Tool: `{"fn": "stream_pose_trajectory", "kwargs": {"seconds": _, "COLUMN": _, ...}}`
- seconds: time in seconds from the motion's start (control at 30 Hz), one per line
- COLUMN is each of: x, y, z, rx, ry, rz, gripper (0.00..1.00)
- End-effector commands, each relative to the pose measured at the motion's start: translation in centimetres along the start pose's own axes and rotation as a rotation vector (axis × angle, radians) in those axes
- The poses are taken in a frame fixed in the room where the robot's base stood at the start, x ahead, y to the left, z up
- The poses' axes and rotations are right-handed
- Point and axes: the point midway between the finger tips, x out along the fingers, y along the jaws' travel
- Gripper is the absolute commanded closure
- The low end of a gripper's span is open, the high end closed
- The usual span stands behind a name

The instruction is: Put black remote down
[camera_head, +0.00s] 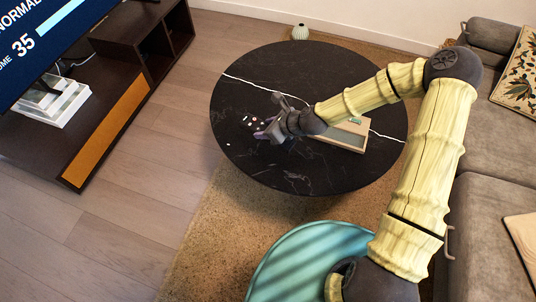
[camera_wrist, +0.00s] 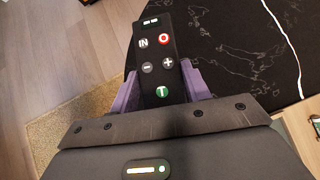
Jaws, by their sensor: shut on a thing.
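The black remote (camera_wrist: 163,50) has white, red and green buttons and points away from my wrist in the wrist view. My gripper (camera_wrist: 158,88) has purple fingers, one along each side of the remote, and is shut on it. In the head view, my gripper (camera_head: 265,133) is over the left part of the round black table (camera_head: 290,65). The remote is hard to make out against the dark top there; only small coloured button spots show. I cannot tell whether the remote touches the table.
A wooden box (camera_head: 345,138) stands on the table, partly behind my arm. A grey sofa (camera_head: 490,150) is at right, a dark TV stand (camera_head: 100,110) at left. A teal round seat (camera_head: 290,262) is in front. The table's front left top is clear.

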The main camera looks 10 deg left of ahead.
Motion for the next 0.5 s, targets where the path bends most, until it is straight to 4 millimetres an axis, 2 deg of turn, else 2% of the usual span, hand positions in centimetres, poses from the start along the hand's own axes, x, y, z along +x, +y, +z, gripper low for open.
{"fn": "stream_pose_trajectory", "kwargs": {"seconds": 0.27, "x": 0.0, "y": 0.0, "z": -0.1, "rx": 0.001, "ry": 0.0, "rz": 0.0, "gripper": 0.79}}
{"fn": "stream_pose_trajectory", "kwargs": {"seconds": 0.5, "x": 2.7, "y": 0.1, "z": -2.6, "rx": 0.0, "ry": 0.001, "rz": 0.003, "gripper": 0.79}}
